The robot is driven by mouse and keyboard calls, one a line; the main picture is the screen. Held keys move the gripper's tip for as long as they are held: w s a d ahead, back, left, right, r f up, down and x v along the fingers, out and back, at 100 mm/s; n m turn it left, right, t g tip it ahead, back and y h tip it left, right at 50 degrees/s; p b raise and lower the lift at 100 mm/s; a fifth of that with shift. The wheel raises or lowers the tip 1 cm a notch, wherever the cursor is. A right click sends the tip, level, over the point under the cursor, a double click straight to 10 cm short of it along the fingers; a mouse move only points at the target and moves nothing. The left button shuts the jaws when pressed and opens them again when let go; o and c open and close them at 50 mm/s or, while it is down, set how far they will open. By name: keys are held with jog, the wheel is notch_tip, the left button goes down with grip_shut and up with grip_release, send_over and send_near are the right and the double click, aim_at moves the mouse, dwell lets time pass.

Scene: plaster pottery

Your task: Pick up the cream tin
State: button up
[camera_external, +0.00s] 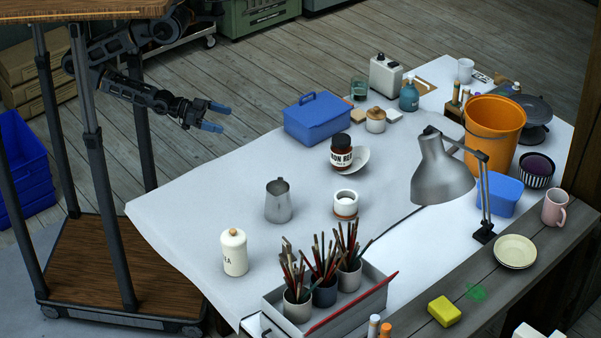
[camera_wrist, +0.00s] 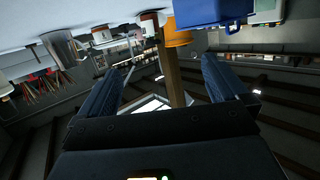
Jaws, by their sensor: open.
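In the wrist view, which looks upside down, a small cream shape at the far left edge (camera_wrist: 4,86) seems to be the tin, cut off by the frame. My gripper (camera_external: 216,117) has blue fingers, spread apart with nothing between them. It is beyond the table's back left edge, well away from the tin. Its open fingers also show in the wrist view (camera_wrist: 163,66).
A steel pitcher (camera_external: 278,203) stands behind and right of the tin. A grey tray (camera_external: 373,303) with several brush pots is to its right. A blue box (camera_external: 318,122) lies nearest my gripper on the table. Bare cloth (camera_external: 200,195) lies left of the pitcher.

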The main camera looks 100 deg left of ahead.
jog(key=w+d+m+g+h+p, duration=0.1)
jog(key=w+d+m+h, duration=0.25)
jog(key=w+d, duration=0.55)
jog(key=w+d+m+h, duration=0.3)
jog(key=w+d+h, duration=0.3)
jog(key=d, duration=0.6)
jog(key=s+d+r+m+g+h, duration=0.1)
jog(key=s+d+r+g+h, duration=0.1)
jog(key=d, duration=0.8)
jog(key=s+d+r+m+g+h, duration=0.1)
jog(key=d+r+m+g, duration=0.15)
jog(key=d, duration=0.75)
jog(key=s+d+r+m+g+h, duration=0.1)
jog(key=s+d+r+g+h, duration=0.15)
jog(key=d, duration=0.75)
jog(key=t+b, duration=0.1)
send_near(238, 248)
jog(key=shift+y, duration=0.3)
jog(key=shift+x, duration=3.2)
